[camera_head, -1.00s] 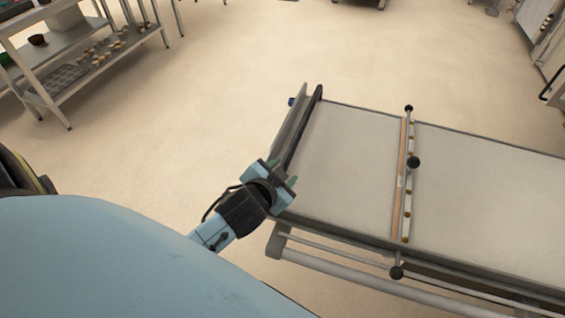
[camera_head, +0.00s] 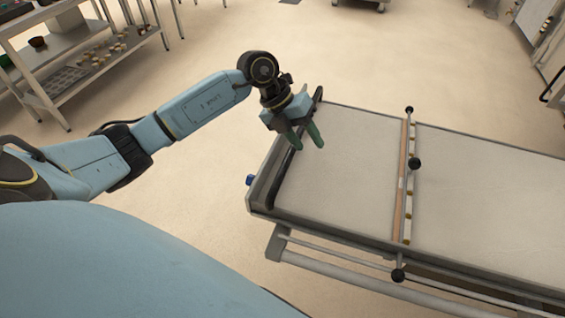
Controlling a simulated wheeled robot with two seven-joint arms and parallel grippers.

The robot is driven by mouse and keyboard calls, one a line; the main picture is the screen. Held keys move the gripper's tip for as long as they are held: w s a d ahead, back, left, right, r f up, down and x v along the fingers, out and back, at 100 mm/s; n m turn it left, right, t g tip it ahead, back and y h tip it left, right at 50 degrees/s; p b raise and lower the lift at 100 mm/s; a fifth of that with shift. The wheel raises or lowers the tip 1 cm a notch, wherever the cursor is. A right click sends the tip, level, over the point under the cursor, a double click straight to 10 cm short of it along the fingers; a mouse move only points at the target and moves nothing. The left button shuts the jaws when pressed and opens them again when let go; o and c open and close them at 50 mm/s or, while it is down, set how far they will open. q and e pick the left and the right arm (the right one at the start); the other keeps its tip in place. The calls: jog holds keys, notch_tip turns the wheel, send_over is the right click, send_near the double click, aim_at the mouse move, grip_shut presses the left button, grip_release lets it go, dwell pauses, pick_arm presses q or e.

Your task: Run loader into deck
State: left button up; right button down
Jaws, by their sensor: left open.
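The loader (camera_head: 335,185) is a long, flat, pale belt bed on a grey metal frame, reaching from the middle to the right edge of the head view. A dark bar (camera_head: 276,182) runs along its near-left end. A cross bar with black knobs (camera_head: 405,190) spans the belt. My left gripper (camera_head: 308,140) is open and empty, its green-tipped fingers pointing down over the far part of the loader's left end. I cannot tell whether they touch it. My right gripper is not in view. No deck opening is clearly visible.
A metal rack (camera_head: 85,68) with small items on its shelves stands at the upper left. A steel unit with a dark handle (camera_head: 545,40) is at the upper right. The beige floor (camera_head: 215,165) between them is clear.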

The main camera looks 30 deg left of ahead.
aim_at(283, 165)
pick_arm(q)
jog(key=a+n+g+y, duration=0.1)
jog(key=a+y, duration=0.3)
jog(key=a, duration=0.5)
jog(key=x, duration=0.4)
jog(key=b+x, duration=0.1)
jog(key=x, duration=0.2)
jog(key=b+x, duration=0.1)
jog(key=x, duration=0.3)
jog(key=shift+s+d+f, duration=0.15)
jog(key=shift+s+f, duration=0.2)
jog(key=shift+f, duration=0.05)
jog(key=shift+d+f, duration=0.1)
jog(key=shift+f, duration=0.5)
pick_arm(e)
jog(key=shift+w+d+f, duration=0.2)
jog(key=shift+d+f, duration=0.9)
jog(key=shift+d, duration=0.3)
pick_arm(q)
jog(key=shift+c, duration=0.4)
grip_shut()
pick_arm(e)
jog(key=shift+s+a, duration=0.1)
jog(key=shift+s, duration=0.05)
